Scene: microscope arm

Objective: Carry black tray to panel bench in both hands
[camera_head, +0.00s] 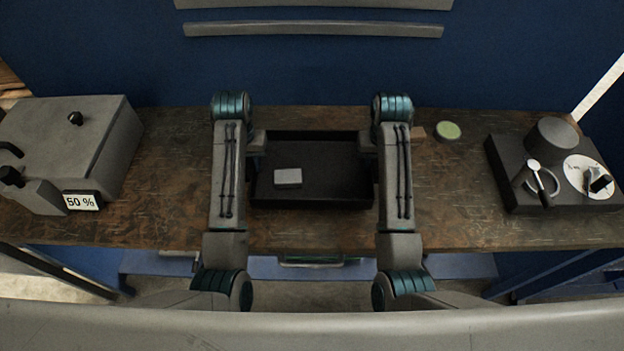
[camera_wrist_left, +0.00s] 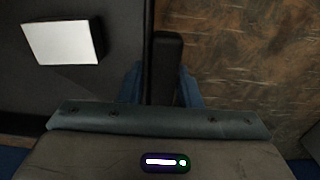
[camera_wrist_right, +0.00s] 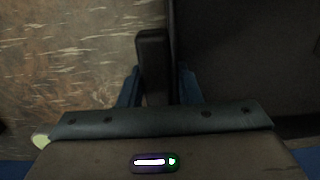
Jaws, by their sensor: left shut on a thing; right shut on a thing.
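The black tray (camera_head: 330,191) is at the middle of a brown worn bench (camera_head: 440,215), between my two arms. A small light grey block (camera_head: 288,177) lies in it, left of its middle; the block also shows in the left wrist view (camera_wrist_left: 62,42). My left gripper (camera_wrist_left: 160,88) is shut on the tray's left side, with a dark upright piece between its fingers. My right gripper (camera_wrist_right: 157,88) is shut on the tray's right side in the same way. The tray looks level. I cannot tell whether it touches the bench top.
A grey box with a "50 %" sign (camera_head: 82,202) stands at the left. A dark base (camera_head: 515,185) with a grey cylinder (camera_head: 552,138) and a white dial stands at the right. A green-topped disc (camera_head: 448,131) lies right of my right arm. A blue wall (camera_head: 310,70) rises behind.

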